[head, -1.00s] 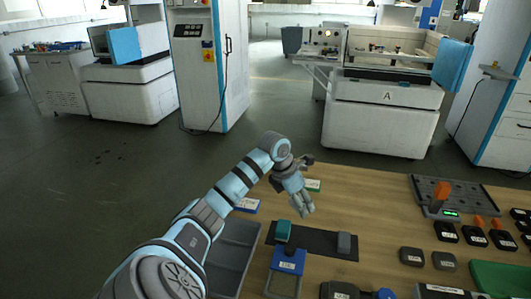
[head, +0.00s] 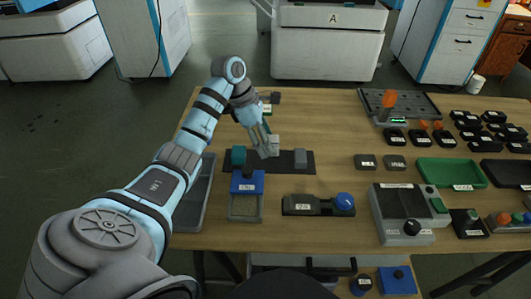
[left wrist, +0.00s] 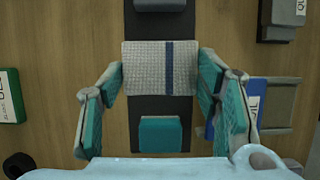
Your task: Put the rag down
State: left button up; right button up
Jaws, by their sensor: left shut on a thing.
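The rag is a pale checked cloth with a dark blue stripe. In the left wrist view the rag (left wrist: 146,68) sits between the fingers of my left gripper (left wrist: 160,74), which touch its two sides. In the head view my left gripper (head: 266,149) points down at the far edge of a dark mat (head: 268,164), with the rag (head: 273,143) at its fingertips. From these views I cannot tell whether the rag touches the mat. My right gripper is not in view.
On the mat stand a teal block (head: 238,156) at the left and a grey block (head: 300,158) at the right. A blue-topped holder (head: 247,182) is in front and a grey tray (head: 196,205) at the left. Wood between the mat and the small dark boxes is clear.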

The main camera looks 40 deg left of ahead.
aim_at(266, 161)
pick_arm(q)
notch_tip(266, 161, down, 5)
jog(key=shift+s+b, duration=0.1)
jog(key=shift+b, duration=0.35)
jog(key=shift+f, duration=0.2)
jog(key=o, duration=0.7)
jog(key=shift+o, duration=0.2)
jog(key=shift+r, duration=0.1)
jog(key=shift+r, duration=0.3)
jog(key=p+v, duration=0.2)
jog(key=v, duration=0.9)
jog(key=shift+a+r+p, duration=0.15)
jog(key=shift+r+p, duration=0.15)
jog(key=shift+r, duration=0.05)
